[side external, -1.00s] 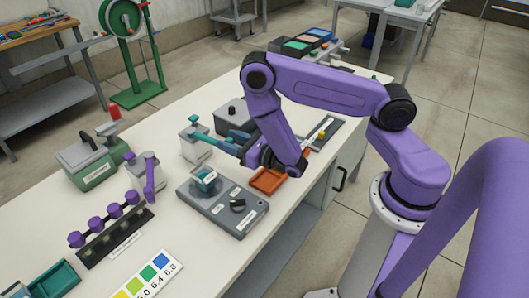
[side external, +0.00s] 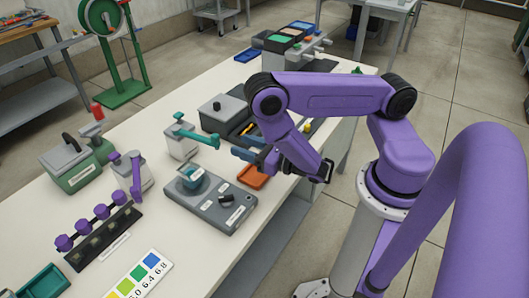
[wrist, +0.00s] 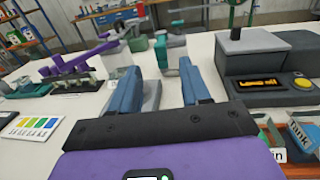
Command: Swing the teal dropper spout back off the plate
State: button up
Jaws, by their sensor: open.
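The teal dropper spout (side external: 200,137) sticks out to the right from a white dispenser body (side external: 182,146) with a teal knob on top. In the wrist view nothing is held between the fingers of my gripper (wrist: 157,72).
A dark box with a grey lid (side external: 222,112) stands close behind my gripper. An orange tray (side external: 253,177) lies just below it. A purple-spouted dispenser (side external: 128,174) and a rack with purple knobs (side external: 100,235) stand left. The front of the table holds a colour card (side external: 140,276).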

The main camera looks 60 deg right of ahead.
jog(key=shift+s+d, duration=0.15)
jog(key=shift+s, duration=1.2)
jog(key=shift+s+d, duration=0.15)
jog(key=shift+s, duration=1.2)
jog(key=shift+c, duration=0.3)
